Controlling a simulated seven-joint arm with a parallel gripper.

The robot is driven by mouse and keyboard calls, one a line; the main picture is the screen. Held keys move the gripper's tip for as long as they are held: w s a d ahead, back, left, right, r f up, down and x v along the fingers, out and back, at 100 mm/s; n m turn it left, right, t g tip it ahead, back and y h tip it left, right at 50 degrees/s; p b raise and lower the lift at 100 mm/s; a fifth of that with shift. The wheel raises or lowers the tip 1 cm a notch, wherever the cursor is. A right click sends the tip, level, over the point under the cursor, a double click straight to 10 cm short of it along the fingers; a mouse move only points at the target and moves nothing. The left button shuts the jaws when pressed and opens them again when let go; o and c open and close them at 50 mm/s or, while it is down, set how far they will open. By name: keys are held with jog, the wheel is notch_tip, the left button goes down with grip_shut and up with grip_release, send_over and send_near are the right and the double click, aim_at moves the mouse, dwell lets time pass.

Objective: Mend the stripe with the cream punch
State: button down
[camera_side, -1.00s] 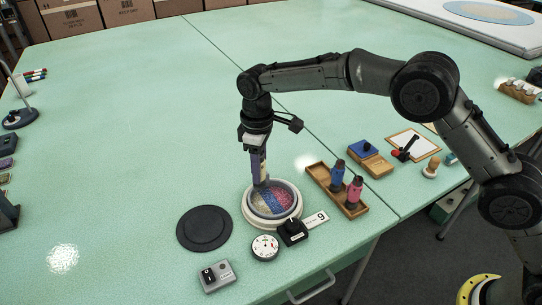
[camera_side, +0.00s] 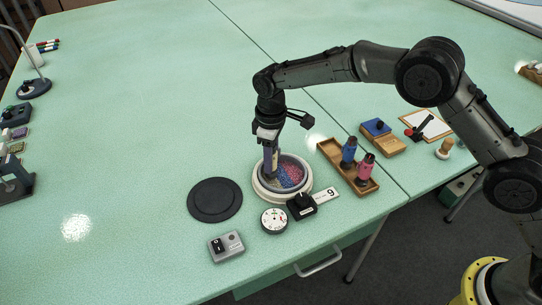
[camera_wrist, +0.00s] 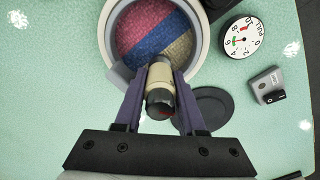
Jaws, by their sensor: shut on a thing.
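The round hoop (camera_side: 262,191) holds a cloth (camera_side: 291,174) with pink, blue and tan bands; the wrist view shows the blue band (camera_wrist: 161,36) running diagonally between the pink and tan ones. My gripper (camera_wrist: 159,76) is shut on the cream punch (camera_wrist: 160,80), which has a dark end cap. In the side view my gripper (camera_side: 270,165) stands over the left part of the hoop with the punch pointing down. I cannot tell whether its tip touches the cloth. The blue punch (camera_side: 348,152) and the pink punch (camera_side: 365,169) stand in the wooden rack (camera_side: 330,152).
A black disc (camera_side: 215,199) lies left of the hoop. A dial (camera_side: 274,221), a black knob box (camera_side: 302,207) with a "9" label (camera_side: 327,195) and a grey switch box (camera_side: 226,246) sit in front. A wooden stamp (camera_side: 443,149) stands right.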

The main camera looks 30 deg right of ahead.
jog(key=shift+f, duration=0.6)
dwell(1.4)
jog(key=shift+r, duration=3.6)
